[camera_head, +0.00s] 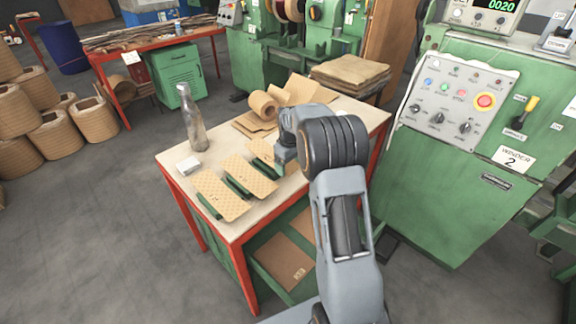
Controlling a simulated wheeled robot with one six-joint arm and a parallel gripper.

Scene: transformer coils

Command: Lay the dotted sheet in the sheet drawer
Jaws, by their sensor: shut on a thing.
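Three tan sheets lie in a slanted row on green rests on the table: a front one (222,195), a middle one (250,176) and a rear one (261,151).
The pale table (220,153) has red legs. A grey bottle (191,118) and a small white block (189,167) stand at its left. A tan roll (264,105) and loose paper lie behind my wrist. A green winder cabinet (440,170) stands close on the right.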

